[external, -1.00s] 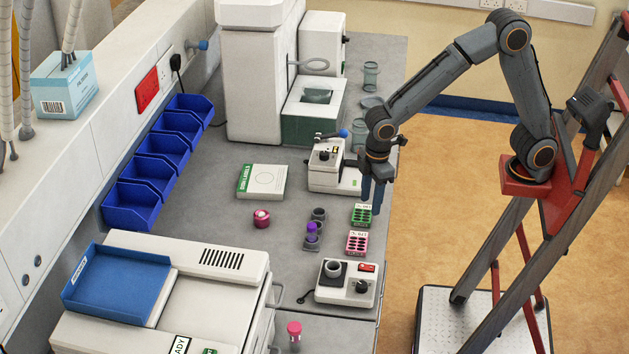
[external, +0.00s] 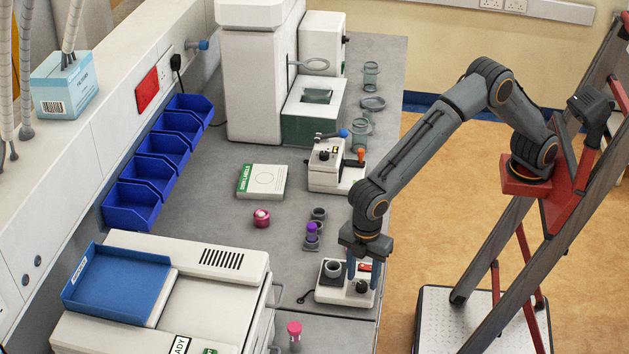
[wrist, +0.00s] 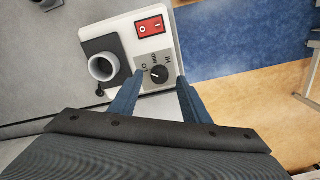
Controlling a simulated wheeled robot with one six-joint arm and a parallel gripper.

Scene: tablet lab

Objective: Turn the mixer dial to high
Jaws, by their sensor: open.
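The mixer (external: 325,292) is a white box on the bench's near right, with a grey cup (external: 333,268) and a red switch (external: 365,267). Its black dial (external: 361,287) also shows in the wrist view (wrist: 158,74), with LO, MED and HI printed around it. A light mark shows on the dial's left side, toward LO; its exact setting is too small to tell. My gripper (external: 362,280) is open and points down over the mixer. In the wrist view its blue fingers (wrist: 160,77) lie either side of the dial, apparently above it; I cannot tell contact.
A purple-capped tube (external: 312,231) in a rack stands behind the mixer, left of my gripper. A pink-capped tube (external: 294,332) stands in front. A white device (external: 328,170) with an orange-handled part is farther back. The mixer is near the bench's right edge.

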